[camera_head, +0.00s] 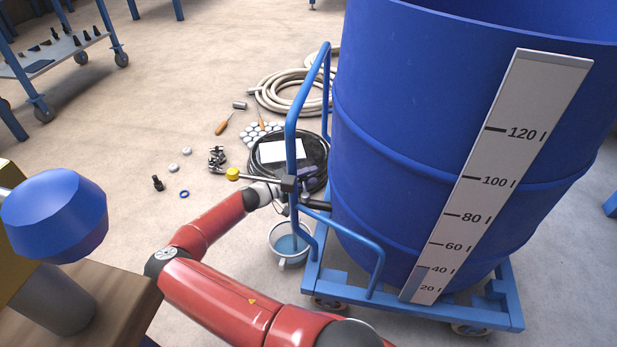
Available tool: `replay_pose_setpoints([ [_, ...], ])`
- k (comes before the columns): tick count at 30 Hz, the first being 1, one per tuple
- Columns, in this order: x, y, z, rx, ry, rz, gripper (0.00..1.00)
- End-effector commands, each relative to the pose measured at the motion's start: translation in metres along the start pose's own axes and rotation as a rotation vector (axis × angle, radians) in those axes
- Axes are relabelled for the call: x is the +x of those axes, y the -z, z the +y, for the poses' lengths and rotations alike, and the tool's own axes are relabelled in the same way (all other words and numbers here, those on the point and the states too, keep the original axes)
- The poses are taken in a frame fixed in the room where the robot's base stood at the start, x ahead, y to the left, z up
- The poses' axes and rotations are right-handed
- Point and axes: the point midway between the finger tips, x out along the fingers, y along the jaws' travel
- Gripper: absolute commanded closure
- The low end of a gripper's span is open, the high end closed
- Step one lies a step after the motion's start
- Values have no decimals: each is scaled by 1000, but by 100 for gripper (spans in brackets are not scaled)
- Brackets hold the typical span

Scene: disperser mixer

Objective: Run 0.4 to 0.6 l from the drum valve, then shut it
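The large blue drum (400,120) stands upright on a blue trolley (420,310), with a litre scale (470,200) on its side. My red arm reaches to the drum's left side, behind the trolley handle. My gripper (293,187) is there, small and partly hidden by the handle tube; I cannot tell whether its fingers are open or shut. A metal rod with a yellow knob (232,174) sticks out left beside it, perhaps the valve lever. The valve body and outlet are not clearly visible. Below, a pale pail (283,260) on the floor holds some blue liquid (290,244). I cannot make out a stream.
The trolley's blue handle (292,130) rises close to my gripper. Behind lie a black coil with a white sheet (282,151), a beige hose (285,92) and small loose parts. A wooden bench (100,300) is lower left. The floor at left is mostly clear.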

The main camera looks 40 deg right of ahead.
Motion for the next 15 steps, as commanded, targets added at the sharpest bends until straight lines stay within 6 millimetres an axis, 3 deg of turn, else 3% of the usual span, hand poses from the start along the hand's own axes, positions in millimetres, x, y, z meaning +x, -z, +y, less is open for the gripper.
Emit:
replay_pose_setpoints([
  [1,0,0,0,0,0,0,69],
  [8,0,0,0,0,1,0,99],
  [15,1,-1,-3,1,2,-19,100],
])
